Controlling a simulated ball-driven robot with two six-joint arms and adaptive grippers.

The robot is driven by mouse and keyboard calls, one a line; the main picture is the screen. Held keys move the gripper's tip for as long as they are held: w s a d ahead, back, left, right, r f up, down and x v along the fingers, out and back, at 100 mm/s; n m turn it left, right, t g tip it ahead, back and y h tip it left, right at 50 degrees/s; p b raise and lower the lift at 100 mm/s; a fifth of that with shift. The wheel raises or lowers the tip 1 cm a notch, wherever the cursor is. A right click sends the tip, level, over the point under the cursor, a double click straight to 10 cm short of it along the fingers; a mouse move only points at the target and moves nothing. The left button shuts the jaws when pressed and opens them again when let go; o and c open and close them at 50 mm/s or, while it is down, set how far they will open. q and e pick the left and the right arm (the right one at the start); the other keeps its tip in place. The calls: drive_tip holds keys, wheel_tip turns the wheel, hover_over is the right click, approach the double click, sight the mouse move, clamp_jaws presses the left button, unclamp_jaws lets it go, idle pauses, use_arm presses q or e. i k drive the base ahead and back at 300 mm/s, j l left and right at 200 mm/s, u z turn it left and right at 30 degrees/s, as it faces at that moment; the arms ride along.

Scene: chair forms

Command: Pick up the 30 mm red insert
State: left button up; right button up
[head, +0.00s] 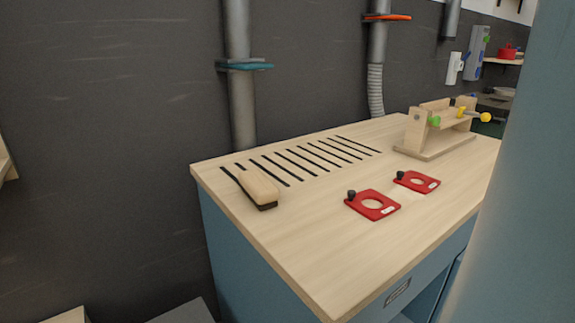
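Two red inserts lie flat on the wooden bench top (300,235). Each is a red plate with a round hole, a black knob at one corner and a small white label. The nearer red insert (390,209) is right of the middle of the view and looks larger. The farther red insert (429,186) lies behind it to the right, apart from it. The labels are too small to read, so I cannot tell which one is 30 mm. Neither of my grippers is in view.
A wooden brush (258,187) lies at the left beside several dark slots (310,158). A wooden jig (435,130) with green and yellow knobs stands at the back right. The bench top in front of the inserts is clear. A blue-grey surface hides the right side.

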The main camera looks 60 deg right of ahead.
sight(404, 178)
drive_tip(key=z, duration=2.65)
drive_tip(key=i+l+u, duration=0.5)
drive_tip(key=l, duration=0.15)
drive_tip(key=k, duration=0.1)
